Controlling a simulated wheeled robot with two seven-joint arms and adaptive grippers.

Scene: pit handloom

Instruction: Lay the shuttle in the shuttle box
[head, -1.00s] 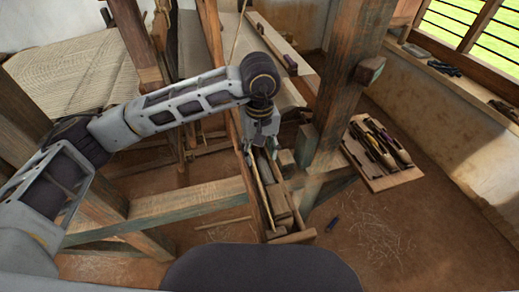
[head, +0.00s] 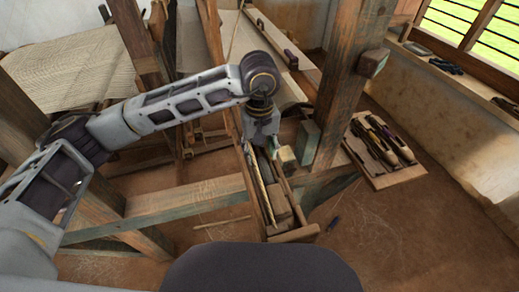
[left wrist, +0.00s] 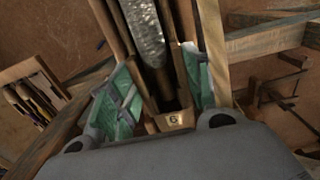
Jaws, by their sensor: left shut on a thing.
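In the left wrist view the shuttle (left wrist: 147,35) is a long dark wooden body with a silvery wound bobbin in its hollow. My left gripper (left wrist: 162,88) has its green-padded fingers on either side of it, shut on it. In the head view my left gripper (head: 262,140) points down over the far end of the shuttle box (head: 294,234), a narrow wooden trough. There the gripper mostly hides the shuttle, and I cannot tell whether it touches the trough floor. My right gripper is not in view.
A wooden tray (head: 384,181) with several shuttle-like tools stands at the right. A thick post (head: 345,85) rises close to the right of the box. A loom beam (head: 160,208) crosses at the left. Bare floor (head: 370,235) lies at the front right.

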